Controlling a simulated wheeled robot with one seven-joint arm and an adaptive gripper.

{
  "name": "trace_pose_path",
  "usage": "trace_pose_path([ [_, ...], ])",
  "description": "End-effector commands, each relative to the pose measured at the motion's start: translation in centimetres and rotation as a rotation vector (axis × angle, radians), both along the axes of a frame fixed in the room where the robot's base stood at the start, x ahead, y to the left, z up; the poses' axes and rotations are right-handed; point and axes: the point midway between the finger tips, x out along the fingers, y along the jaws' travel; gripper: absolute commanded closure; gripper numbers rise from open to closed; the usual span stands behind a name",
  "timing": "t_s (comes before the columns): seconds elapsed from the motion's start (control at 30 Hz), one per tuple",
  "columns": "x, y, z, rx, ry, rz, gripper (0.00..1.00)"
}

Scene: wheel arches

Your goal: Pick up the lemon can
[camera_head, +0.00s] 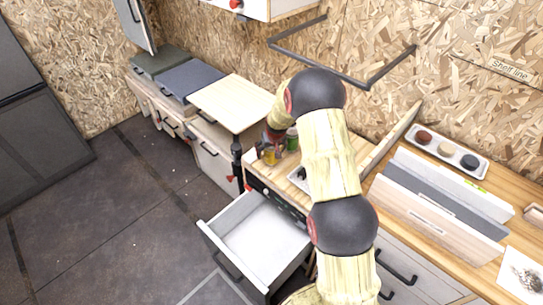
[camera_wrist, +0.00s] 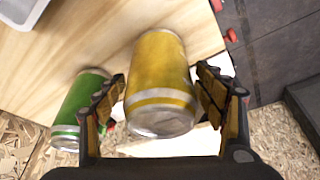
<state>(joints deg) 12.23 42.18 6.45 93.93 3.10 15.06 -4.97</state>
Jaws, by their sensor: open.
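The lemon can, a yellow can (camera_wrist: 160,75) with a pale band near its silver end, fills the middle of the wrist view. My gripper (camera_wrist: 160,98) is open, with one finger on either side of the can; I cannot tell whether either finger touches it. In the head view the yellow can (camera_head: 270,155) stands small on the wooden counter, with my gripper (camera_head: 269,150) at it and partly covering it. A green can (camera_wrist: 78,112) stands close by, just outside the left finger. It also shows in the head view (camera_head: 292,139).
An open, empty white drawer (camera_head: 252,240) juts out below the counter. A raised light wooden board (camera_head: 232,101) stands left of the cans. A tray of small bowls (camera_head: 447,150) and upright panels (camera_head: 440,200) occupy the right counter. The dark floor (camera_head: 110,220) at left is clear.

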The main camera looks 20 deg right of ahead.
Motion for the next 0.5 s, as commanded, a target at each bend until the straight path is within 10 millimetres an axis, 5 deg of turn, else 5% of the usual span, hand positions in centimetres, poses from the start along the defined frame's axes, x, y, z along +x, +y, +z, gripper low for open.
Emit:
trace_pose_path([
  [0.27, 0.25, -0.03, -0.21, 0.000, -0.002, 0.000, 0.29],
  [0.5, 0.22, -0.03, -0.22, 0.000, -0.002, 0.000, 0.42],
])
